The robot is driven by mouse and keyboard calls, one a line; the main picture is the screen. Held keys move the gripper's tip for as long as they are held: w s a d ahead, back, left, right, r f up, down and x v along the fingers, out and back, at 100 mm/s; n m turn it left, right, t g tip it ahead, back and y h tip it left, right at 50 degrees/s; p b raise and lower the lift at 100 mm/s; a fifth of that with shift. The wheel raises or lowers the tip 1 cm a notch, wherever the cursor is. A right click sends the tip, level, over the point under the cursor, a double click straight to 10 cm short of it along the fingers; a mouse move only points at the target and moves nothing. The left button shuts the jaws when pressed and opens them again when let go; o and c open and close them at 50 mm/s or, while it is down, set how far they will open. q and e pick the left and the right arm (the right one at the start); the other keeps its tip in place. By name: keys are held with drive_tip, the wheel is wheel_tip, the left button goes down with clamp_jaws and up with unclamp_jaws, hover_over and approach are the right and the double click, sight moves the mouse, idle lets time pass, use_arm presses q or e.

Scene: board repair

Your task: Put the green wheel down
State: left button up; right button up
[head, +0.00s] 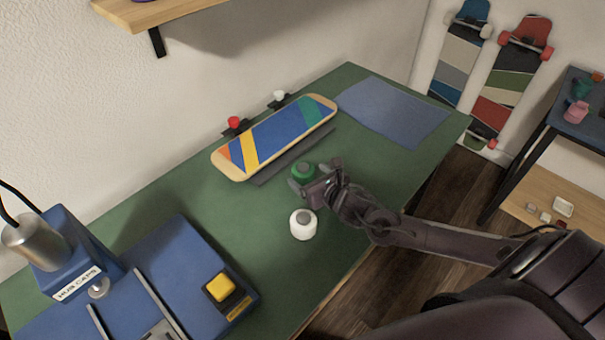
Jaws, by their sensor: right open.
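The green wheel (302,171) is on the green table top, in front of the skateboard. My right gripper (303,186) is open right at the green wheel, on its near side. Part of the wheel is hidden by the gripper, and I cannot tell whether the fingers touch it. A white wheel (303,225) stands on the table just nearer than the gripper. My left gripper is not in view.
The striped skateboard (275,138) lies behind, with a red wheel (234,122) and another white wheel (279,95) beyond it. A blue mat (392,110) lies at the right. A blue hub cap press (70,255) and yellow button (221,287) stand at the left front.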

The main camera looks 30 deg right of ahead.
sight(300, 169)
drive_tip(key=x, duration=0.4)
drive_tip(key=shift+w+a+r, duration=0.1)
drive_tip(key=shift+a+r, duration=0.1)
drive_tip(key=shift+r, duration=0.15)
drive_tip(key=shift+w+f, duration=0.3)
drive_tip(key=shift+w, duration=0.2)
drive_tip(key=c, duration=1.3)
drive_tip(key=shift+o, duration=0.2)
drive_tip(key=shift+r, duration=0.15)
wheel_tip(300, 169, up, 20)
drive_tip(key=shift+p, duration=0.4)
